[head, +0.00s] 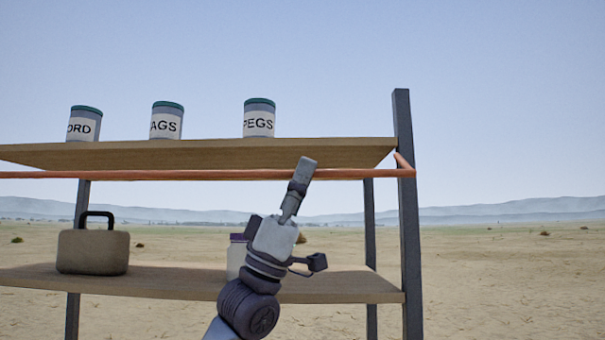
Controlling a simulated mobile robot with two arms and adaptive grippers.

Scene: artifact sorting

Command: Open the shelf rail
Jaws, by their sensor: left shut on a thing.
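The orange shelf rail (150,175) runs across the front of the upper shelf, just below its board. Its right end meets the right front post, where a short orange piece slants up and back. The rail's left end is outside the view. My left gripper (303,170) reaches up from below, and its fingers are shut on the rail. They hide a small stretch of it. My right gripper is not in view.
Three labelled cans stand on the upper shelf (330,152), including a PEGS can (259,118). A tan case (93,251) with a black handle stands on the lower shelf (160,280). A purple-lidded jar (236,255) is partly behind my arm. Open desert lies beyond.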

